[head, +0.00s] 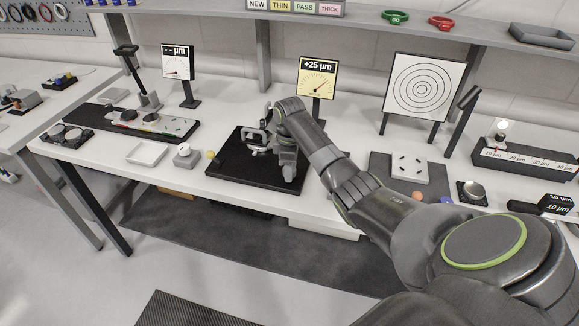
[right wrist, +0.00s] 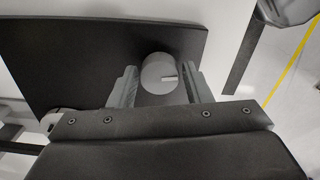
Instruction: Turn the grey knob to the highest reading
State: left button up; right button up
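The grey knob (right wrist: 156,74) shows in the right wrist view as a round light-grey cap with a pale mark on its right side. My right gripper (right wrist: 161,82) is open, with one finger on each side of the knob and a small gap visible at each side. In the head view my right gripper (head: 287,172) is over the black plate (head: 232,174) and hides the knob. A yellow display (head: 317,77) behind it reads +25 µm above a dial with a needle. My left gripper is in neither view.
A metal fixture (head: 253,139) stands on the plate beside my gripper. A target board (head: 422,88) and a grey pad (head: 383,165) are to the right.

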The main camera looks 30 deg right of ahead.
jog(key=c, duration=0.6)
jog(key=shift+r+n+p, duration=0.25)
jog(key=shift+n+p, duration=0.8)
jog(key=shift+n, duration=0.05)
jog(key=shift+c, duration=0.2)
jog(key=shift+n+p, duration=0.5)
jog(key=shift+n, duration=0.4)
jog(key=shift+f+n, duration=0.2)
jog(key=shift+n, duration=0.4)
jog(key=o, duration=1)
